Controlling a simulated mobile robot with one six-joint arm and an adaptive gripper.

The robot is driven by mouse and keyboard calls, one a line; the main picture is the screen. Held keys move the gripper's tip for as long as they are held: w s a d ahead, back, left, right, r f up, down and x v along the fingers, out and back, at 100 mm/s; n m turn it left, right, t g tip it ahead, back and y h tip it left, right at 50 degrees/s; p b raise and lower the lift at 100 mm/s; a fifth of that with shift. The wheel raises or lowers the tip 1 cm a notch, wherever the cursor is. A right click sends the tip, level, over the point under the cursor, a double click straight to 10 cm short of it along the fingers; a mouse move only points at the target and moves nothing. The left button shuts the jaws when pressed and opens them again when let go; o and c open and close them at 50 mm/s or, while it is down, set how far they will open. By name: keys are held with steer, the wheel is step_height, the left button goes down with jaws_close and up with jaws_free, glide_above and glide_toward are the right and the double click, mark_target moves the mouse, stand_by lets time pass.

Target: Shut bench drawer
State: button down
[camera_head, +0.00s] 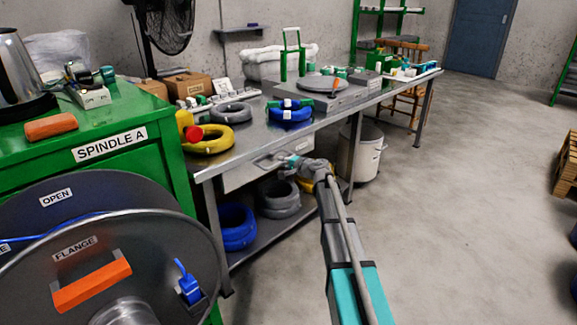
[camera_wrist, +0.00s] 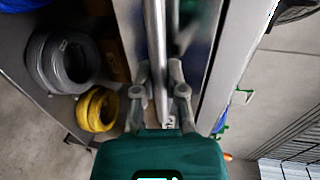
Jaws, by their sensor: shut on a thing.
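The bench drawer (camera_head: 240,173) is a grey metal front under the near end of the steel bench top. Its bar handle (camera_head: 266,158) sticks out towards my arm. My gripper (camera_head: 292,161) is at the drawer front, with its fingers shut on the handle. In the wrist view, the handle (camera_wrist: 158,40) runs as a long grey bar between the two fingers of my gripper (camera_wrist: 160,78). How far the drawer stands out from the bench is hard to tell, as my gripper hides part of its front.
The steel bench (camera_head: 245,150) carries cable coils and small parts. Blue and grey coils lie on its lower shelf (camera_head: 262,240). A green cabinet (camera_head: 100,135) and a large reel (camera_head: 100,250) stand at the left. A white bucket (camera_head: 368,155) is under the bench.

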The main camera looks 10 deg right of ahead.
steer(key=shift+w+a, duration=0.1)
steer(key=shift+w, duration=0.2)
steer(key=c, duration=0.7)
jaws_free()
steer(key=shift+s, duration=0.15)
steer(key=f+p+v, duration=0.1)
steer(key=p+v, duration=0.2)
steer(key=v, duration=1.5)
steer(key=shift+w+d+r+t+y+b, duration=0.3)
steer(key=shift+w+d+b, duration=0.2)
steer(key=shift+w+d, duration=1.35)
steer(key=shift+w+d+r+t+y+b, duration=0.15)
steer(key=shift+w+d+t+b, duration=0.25)
steer(key=shift+w+d, duration=1.4)
steer(key=shift+w+d+r+t+y+b, duration=0.1)
steer(key=shift+w+d+t+y+b, duration=0.4)
steer(key=shift+d, duration=2.3)
steer(key=shift+w+h, duration=0.25)
steer(key=shift+w, duration=0.05)
